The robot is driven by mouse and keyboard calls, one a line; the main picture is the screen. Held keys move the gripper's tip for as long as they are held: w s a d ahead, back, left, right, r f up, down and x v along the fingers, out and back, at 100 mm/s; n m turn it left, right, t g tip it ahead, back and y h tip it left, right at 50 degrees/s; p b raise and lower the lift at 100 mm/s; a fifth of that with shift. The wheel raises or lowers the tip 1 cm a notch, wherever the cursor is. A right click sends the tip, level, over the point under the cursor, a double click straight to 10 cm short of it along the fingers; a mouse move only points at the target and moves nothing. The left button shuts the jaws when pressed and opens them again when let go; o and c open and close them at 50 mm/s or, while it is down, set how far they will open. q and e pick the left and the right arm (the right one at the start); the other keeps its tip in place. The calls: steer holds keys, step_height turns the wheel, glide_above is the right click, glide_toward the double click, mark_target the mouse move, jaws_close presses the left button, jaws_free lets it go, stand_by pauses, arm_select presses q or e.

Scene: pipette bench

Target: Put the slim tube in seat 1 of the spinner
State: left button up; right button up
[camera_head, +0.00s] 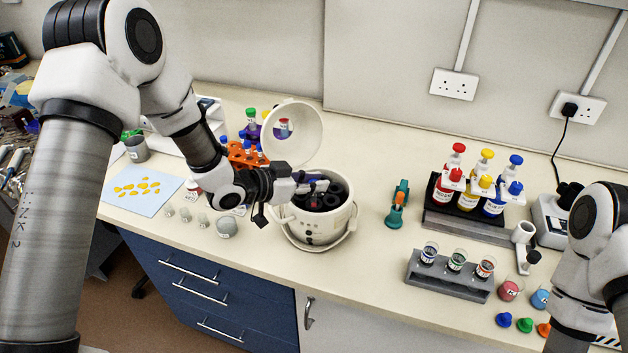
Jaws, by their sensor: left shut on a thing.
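The spinner (308,231) is a round white pot with a dark inside, and its round lid (297,128) stands open at the back. My left gripper (318,188) reaches in from the left over the spinner's opening. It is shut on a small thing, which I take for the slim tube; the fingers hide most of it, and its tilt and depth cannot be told. The seats inside are dark and partly covered by the gripper, so seat 1 cannot be made out. My right arm shows at the right edge, but its gripper is out of view.
An orange rack (243,153) with tubes stands behind my left arm. A teal and orange tool (397,205) stands right of the spinner. A grey rack (447,277) holds three vials, with colored bottles (468,195) behind. The counter between spinner and grey rack is mostly clear.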

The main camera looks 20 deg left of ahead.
arm_select(q)
steer(key=shift+f+b, duration=0.45)
steer(key=shift+f, duration=0.25)
steer(key=shift+f, duration=0.1)
steer(key=o, duration=0.9)
steer(key=v, duration=1.2)
